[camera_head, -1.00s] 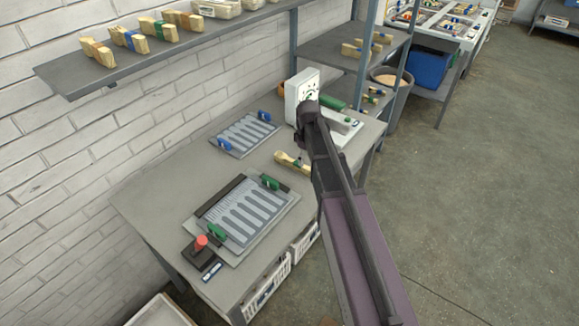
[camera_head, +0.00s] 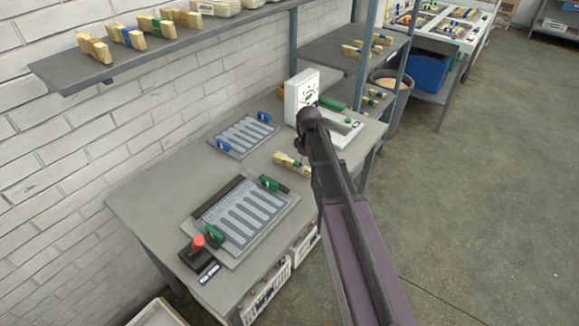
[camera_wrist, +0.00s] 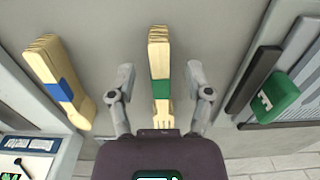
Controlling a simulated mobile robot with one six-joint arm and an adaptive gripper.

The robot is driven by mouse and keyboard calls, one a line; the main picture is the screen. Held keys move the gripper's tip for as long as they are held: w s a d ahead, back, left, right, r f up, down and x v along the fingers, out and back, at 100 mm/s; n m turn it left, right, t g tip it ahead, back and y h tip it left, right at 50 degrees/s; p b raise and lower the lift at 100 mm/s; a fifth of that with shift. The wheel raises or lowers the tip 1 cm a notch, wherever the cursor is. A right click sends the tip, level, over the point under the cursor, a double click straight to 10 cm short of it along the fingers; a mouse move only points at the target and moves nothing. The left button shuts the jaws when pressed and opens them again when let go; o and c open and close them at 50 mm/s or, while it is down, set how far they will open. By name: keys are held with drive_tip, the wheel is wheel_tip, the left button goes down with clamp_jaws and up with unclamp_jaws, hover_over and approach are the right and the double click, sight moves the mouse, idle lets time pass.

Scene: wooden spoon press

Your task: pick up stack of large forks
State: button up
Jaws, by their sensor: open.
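A stack of pale wooden forks with a green band (camera_wrist: 160,88) lies on the grey table, its tined end towards my gripper in the wrist view. In the head view a wooden stack (camera_head: 284,159) shows just left of my arm, partly covered. My gripper (camera_wrist: 162,80) is open, with one finger on each side of the green-banded stack and a gap on both sides. I cannot tell how far above the table the fingertips are. A second wooden stack with a blue band (camera_wrist: 60,88) lies to the left, outside the fingers.
A large press plate with green handles (camera_head: 247,218) lies at the table's front, and a smaller plate with blue handles (camera_head: 244,136) lies behind. A white device (camera_head: 301,92) stands at the back. A red button (camera_head: 198,242) is at the front left. A shelf (camera_head: 150,56) hangs above.

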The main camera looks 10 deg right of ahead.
sight(306, 170)
drive_tip(key=shift+f+b, duration=1.25)
drive_tip(key=shift+f, duration=0.3)
clamp_jaws()
